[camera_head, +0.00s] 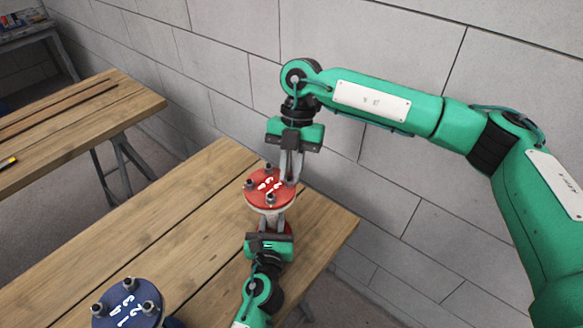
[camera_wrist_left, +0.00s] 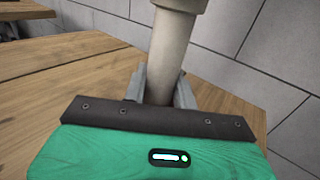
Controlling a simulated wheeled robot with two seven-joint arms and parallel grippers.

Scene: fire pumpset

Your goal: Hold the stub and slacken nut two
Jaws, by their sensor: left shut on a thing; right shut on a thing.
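The stub carries a red flange (camera_head: 262,188) with white number marks and several upright studs with dark nuts (camera_head: 249,185) around its rim. Its pale pipe (camera_wrist_left: 171,50) stands upright in the left wrist view. My left gripper (camera_wrist_left: 163,78) is shut around this pipe, below the flange; it also shows in the head view (camera_head: 269,228). My right gripper (camera_head: 289,178) comes down from above, with its fingers shut on the nut at the flange's right edge. The fingers hide that nut, and I cannot read its number clearly.
A blue flange (camera_head: 126,304) with studs and nuts stands on the wooden bench (camera_head: 190,215) at the lower left. Another wooden table (camera_head: 75,118) stands at the left, with a floor gap between. A grey block wall (camera_head: 215,60) rises close behind the bench.

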